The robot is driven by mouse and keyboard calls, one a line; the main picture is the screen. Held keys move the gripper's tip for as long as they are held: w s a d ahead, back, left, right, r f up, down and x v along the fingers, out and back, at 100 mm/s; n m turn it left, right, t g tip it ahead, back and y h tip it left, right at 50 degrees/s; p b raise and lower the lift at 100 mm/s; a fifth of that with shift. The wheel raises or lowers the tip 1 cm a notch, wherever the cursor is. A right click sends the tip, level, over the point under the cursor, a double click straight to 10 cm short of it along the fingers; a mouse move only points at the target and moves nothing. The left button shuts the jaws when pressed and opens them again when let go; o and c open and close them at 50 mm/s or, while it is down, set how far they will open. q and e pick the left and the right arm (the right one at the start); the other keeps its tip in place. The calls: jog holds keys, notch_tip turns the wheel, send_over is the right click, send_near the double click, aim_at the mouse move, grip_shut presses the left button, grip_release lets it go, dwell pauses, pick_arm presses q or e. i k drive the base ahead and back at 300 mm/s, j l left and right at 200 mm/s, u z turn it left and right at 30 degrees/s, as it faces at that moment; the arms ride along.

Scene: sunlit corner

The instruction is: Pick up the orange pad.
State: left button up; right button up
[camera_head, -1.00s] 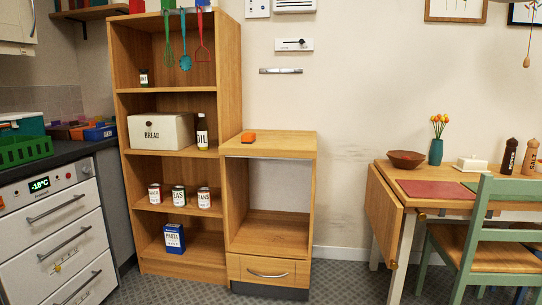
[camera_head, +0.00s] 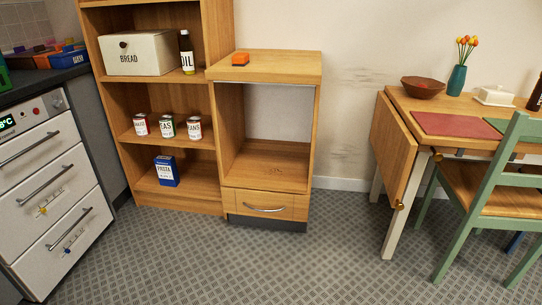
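The orange pad (camera_head: 240,59) is a small block, orange on top with a darker lower edge. It lies on the top of the low wooden cabinet (camera_head: 290,68), near the back left corner, close to the tall shelf's side. Neither of my grippers shows in the head view.
A tall wooden shelf (camera_head: 221,40) with a bread box (camera_head: 148,58), an oil bottle (camera_head: 187,56), cans and a pasta box (camera_head: 167,171) stands left of the cabinet. A drop-leaf table (camera_head: 392,150) and green chair (camera_head: 492,190) stand at right. The patterned floor (camera_head: 250,270) in front is clear.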

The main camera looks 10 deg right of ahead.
aim_at(241, 59)
jog(key=z, duration=0.35)
jog(key=i+j+z, duration=0.1)
jog(key=j+z, duration=0.2)
jog(key=i+j+z, duration=0.1)
jog(key=j+z, duration=0.2)
jog(key=i+j+z, duration=0.1)
jog(key=j+z, duration=0.2)
